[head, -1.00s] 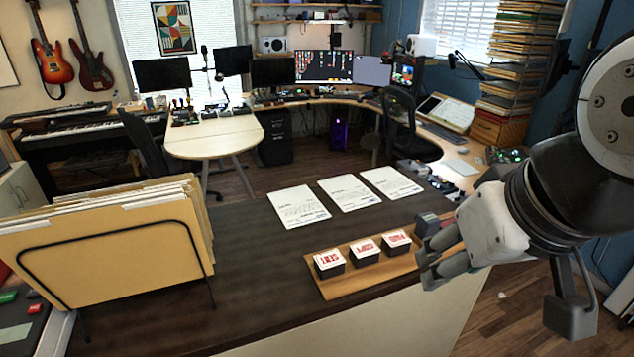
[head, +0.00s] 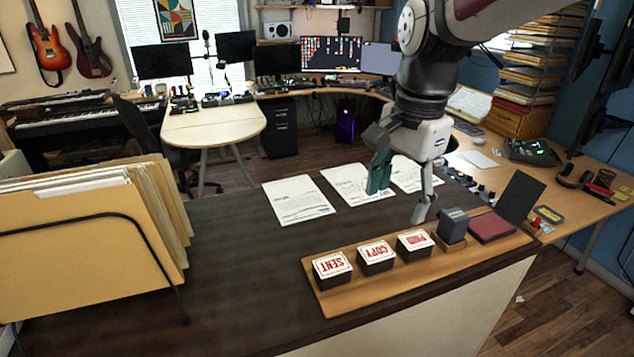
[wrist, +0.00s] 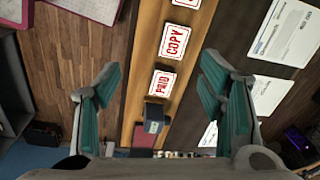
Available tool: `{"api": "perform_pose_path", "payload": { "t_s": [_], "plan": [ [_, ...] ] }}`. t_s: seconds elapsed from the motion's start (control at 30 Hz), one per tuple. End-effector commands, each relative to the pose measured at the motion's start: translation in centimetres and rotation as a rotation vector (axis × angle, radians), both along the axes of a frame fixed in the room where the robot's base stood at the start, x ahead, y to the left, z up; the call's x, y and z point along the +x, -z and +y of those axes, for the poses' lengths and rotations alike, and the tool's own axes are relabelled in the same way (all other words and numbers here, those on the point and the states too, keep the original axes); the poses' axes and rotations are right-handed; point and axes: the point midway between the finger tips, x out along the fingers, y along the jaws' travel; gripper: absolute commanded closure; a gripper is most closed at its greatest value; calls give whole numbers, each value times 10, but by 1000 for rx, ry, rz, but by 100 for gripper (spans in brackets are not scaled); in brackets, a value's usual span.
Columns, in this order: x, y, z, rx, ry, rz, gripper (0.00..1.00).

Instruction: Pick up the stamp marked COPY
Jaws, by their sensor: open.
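The stamp marked COPY (head: 376,257) is a black block with a white, red-lettered top. It stands upright on a wooden tray (head: 345,300), between the SENT stamp (head: 332,268) on its left and the PAID stamp (head: 414,242) on its right. My gripper (head: 402,205) is open and empty, above and behind the tray near its right half. In the wrist view the COPY stamp (wrist: 176,42) lies beyond the fingertips, between the two fingers (wrist: 160,75), with the PAID stamp (wrist: 162,84) nearer.
A grey block (head: 453,225) and an open red ink pad (head: 491,226) sit at the tray's right end. Several papers (head: 297,200) lie behind the tray. A folder rack (head: 90,235) stands at left.

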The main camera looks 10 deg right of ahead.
Motion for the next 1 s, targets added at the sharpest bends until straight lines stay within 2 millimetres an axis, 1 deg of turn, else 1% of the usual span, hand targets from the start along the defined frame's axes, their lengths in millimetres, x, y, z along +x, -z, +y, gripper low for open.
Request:
{"api": "perform_pose_path", "payload": {
  "t_s": [0.03,0.1,0.23,0.37,0.47,0.6,0.7,0.8,1.0],
  "plan": [
    [19,15,1,-1,62,28,37],
    [32,26,1,-3,138,54,37],
    [45,36,1,-8,221,80,37],
    [46,47,1,-9,243,88,37],
    [45,64,0,-9,243,91,37],
    [44,91,0,-11,241,91,37],
    [45,107,0,-10,240,89,37],
    [45,117,0,-9,240,86,37],
    [44,130,1,-9,240,88,37]
  ]
}}
